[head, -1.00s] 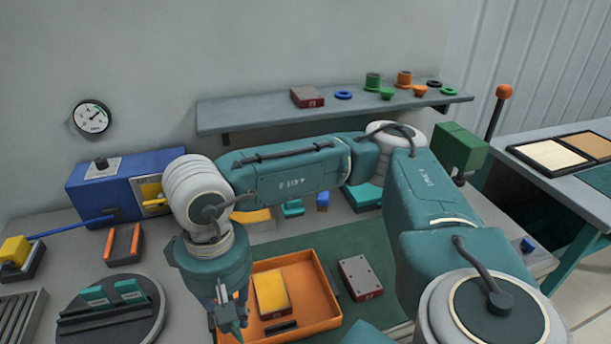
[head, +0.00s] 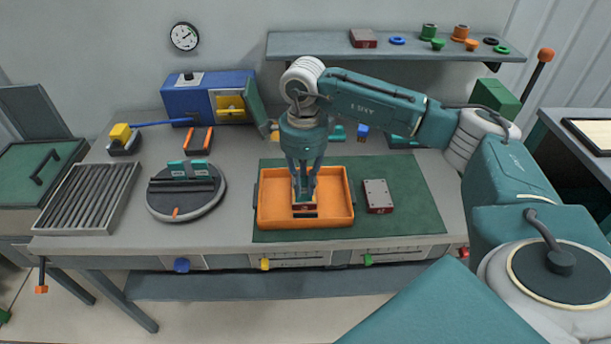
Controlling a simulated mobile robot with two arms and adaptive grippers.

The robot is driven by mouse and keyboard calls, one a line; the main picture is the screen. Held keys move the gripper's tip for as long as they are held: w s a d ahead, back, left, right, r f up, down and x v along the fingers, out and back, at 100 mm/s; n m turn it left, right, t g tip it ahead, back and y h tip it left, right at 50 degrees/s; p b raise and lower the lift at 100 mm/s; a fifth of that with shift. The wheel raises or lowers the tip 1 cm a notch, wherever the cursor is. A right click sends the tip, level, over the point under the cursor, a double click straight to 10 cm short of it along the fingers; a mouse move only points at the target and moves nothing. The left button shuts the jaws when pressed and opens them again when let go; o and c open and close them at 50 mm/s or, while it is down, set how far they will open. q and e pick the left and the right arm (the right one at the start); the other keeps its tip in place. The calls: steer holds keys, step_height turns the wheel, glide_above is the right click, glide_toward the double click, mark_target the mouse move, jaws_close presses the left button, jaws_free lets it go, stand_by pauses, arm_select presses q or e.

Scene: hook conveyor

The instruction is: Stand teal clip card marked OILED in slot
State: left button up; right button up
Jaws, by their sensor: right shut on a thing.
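My right gripper (head: 304,190) reaches down over the orange tray (head: 342,215) on the green mat. It is shut on a small teal piece between its fingertips, which looks like a teal clip card; no marking can be read on it. Just below the fingertips is a block with a red front (head: 304,207), mostly hidden; contact cannot be told. A dark slot-like bar (head: 305,215) lies in front of it in the tray. Two other teal cards stand in the dark rack on the round grey stand, the left card (head: 177,168) beside the right card (head: 198,168). My left gripper is out of view.
A grey-topped red block (head: 378,196) lies on the green mat (head: 415,205) right of the tray. A blue machine (head: 190,98) stands behind. A ribbed grey rack (head: 90,198) is at the left. A shelf (head: 325,46) hangs above. The mat's right part is clear.

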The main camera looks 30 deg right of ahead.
mark_target(305, 199)
steer(key=shift+s+d+f+m+b, duration=0.15)
steer(key=shift+f+m+b, duration=0.25)
steer(key=shift+f, duration=0.5)
steer(key=shift+f+b, duration=0.35)
steer(key=shift+f, duration=0.05)
step_height(305, 199, down, 3)
steer(key=shift+r+b, duration=0.15)
steer(key=shift+b, duration=0.85)
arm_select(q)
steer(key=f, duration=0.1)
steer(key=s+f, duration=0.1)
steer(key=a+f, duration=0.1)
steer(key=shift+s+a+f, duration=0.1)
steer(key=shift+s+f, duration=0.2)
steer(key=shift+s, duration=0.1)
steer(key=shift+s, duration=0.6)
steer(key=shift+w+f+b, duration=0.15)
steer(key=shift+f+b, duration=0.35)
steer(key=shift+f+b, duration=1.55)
arm_select(e)
steer(key=shift+f, duration=2)
